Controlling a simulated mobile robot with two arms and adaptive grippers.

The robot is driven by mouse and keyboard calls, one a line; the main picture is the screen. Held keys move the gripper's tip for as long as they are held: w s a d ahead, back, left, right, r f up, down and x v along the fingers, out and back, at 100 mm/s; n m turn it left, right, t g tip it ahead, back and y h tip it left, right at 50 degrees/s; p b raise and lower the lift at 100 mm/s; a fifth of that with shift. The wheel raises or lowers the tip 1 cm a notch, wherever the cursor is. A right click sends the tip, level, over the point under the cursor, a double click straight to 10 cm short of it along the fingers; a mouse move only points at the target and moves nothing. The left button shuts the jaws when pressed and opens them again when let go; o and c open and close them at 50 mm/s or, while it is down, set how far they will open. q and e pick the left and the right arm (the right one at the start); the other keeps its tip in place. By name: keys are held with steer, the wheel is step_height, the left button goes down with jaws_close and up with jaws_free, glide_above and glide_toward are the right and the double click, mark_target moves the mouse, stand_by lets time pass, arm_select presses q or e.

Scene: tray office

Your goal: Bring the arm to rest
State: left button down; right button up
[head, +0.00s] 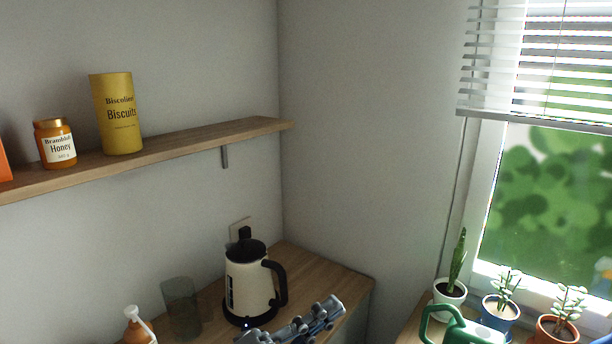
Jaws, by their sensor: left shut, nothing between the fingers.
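My left gripper (322,314) shows at the bottom middle of the head view, in front of the wooden counter (335,279). Its fingers are shut with nothing between them. It is just to the right of and below the kettle (246,281) in the picture; whether it touches anything cannot be told. Most of the left arm is below the frame. My right gripper is not in view.
The cream kettle with a black handle stands on the counter beside a grey glass (181,308) and an orange bottle (136,327). A shelf (190,143) above holds honey (56,146) and biscuits (117,115). Potted plants and a green watering can (462,331) stand at right.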

arm_select(q)
steer(key=w+a+f+n+t+y, duration=0.25)
steer(key=a+n+t+y, duration=0.25)
steer(key=a+n+y, duration=0.3)
steer(key=w+a+f+n+t+y, duration=0.2)
steer(key=w+a+n+t+y, duration=0.15)
steer(key=a+n+y, duration=0.45)
steer(key=s+a+f+n+g+y, duration=0.3)
steer(key=a+f+n+y, duration=0.1)
steer(key=f+n, duration=0.5)
steer(key=s+a+f+n+g, duration=0.25)
steer(key=s+f+g, duration=1.05)
steer(key=s+f, duration=0.85)
steer(key=s+f+g+b, duration=0.1)
steer(key=s+f, duration=0.1)
steer(key=f, duration=1.2)
steer(key=s+f+b, duration=0.1)
steer(key=s+f, duration=0.1)
steer(key=f, duration=1.2)
steer(key=s+a+f, duration=0.2)
steer(key=s+f, duration=0.5)
steer(key=f, duration=0.1)
steer(key=s+a+f+m+g+b, duration=0.1)
steer(key=s+f, duration=0.6)
steer(key=s, duration=0.1)
steer(key=shift+s+a+f, duration=0.25)
steer(key=shift+a+f, duration=0.1)
